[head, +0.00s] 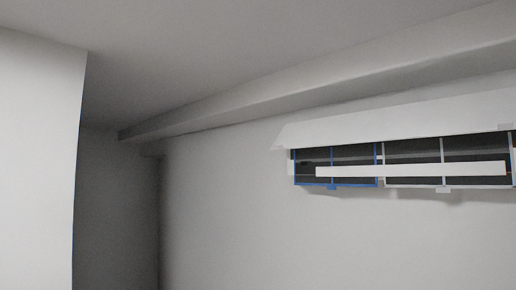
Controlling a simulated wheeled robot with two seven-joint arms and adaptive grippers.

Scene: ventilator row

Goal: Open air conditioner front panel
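The air conditioner hangs high on the wall at the right of the head view. Its white front panel (390,120) is swung up and sticks out toward me, tilted, above the body. Below it the dark filter openings (430,151) show, with a blue-framed filter (335,184) at the left and a pale-framed filter (415,186) at the right. A white horizontal bar (410,170) crosses in front of both. The unit's right end is cut off by the picture edge. Neither of my grippers shows.
A white wall or cabinet side (38,160) stands close at the left. A dark recess (118,210) lies behind it. A ceiling beam (300,88) runs above the unit. The wall below the unit (300,240) is bare.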

